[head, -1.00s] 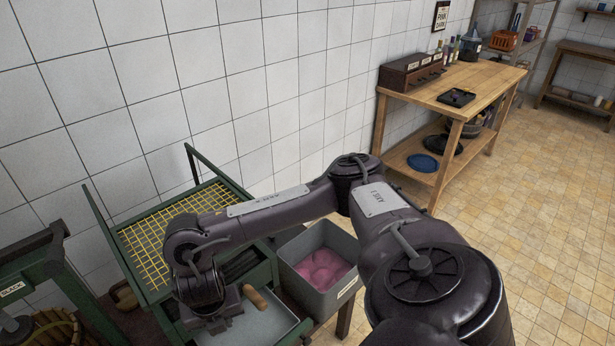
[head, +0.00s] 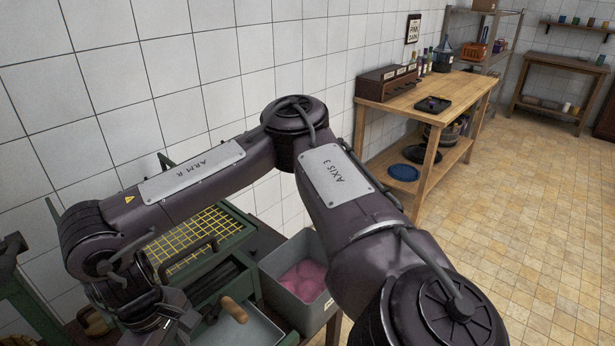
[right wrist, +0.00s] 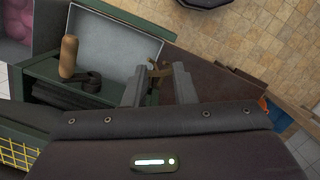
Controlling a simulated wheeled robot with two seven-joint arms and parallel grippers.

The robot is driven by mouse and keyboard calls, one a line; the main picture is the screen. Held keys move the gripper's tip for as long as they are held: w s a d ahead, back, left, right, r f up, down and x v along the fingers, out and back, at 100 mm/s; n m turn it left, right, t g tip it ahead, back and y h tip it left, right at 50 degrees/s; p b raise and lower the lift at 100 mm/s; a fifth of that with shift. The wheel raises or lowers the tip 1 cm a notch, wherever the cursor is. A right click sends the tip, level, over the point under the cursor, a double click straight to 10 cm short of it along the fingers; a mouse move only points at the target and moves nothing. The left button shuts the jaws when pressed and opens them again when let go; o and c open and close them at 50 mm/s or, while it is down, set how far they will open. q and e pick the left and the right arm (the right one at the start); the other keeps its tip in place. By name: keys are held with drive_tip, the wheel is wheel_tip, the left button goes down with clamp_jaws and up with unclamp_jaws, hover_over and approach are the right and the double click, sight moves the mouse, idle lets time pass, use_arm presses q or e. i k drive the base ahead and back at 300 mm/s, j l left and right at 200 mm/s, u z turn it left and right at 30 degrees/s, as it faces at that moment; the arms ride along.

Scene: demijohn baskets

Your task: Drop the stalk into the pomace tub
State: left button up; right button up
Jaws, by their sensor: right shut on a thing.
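The brown stalk (right wrist: 158,70) is small and branched, and shows between the fingertips of my right gripper (right wrist: 158,77) in the right wrist view. The gripper is shut on it. The grey pomace tub (head: 268,291) holds pink pomace (head: 305,278) and stands right of the green machine in the head view. In the right wrist view the tub (right wrist: 50,27) is cut off at the top left, apart from the gripper. In the head view my right wrist is at the lower left and the stalk cannot be made out. My left gripper is not in view.
The green machine (head: 235,260) has a yellow grid (head: 205,238) and a wooden handle (head: 234,310). A shallow grey tray (right wrist: 115,32) lies beside the handle in the right wrist view. A wooden table (head: 440,95) stands further back. The tiled floor (head: 540,200) at right is clear.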

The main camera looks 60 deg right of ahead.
sight(311, 301)
drive_tip(key=z, duration=1.3)
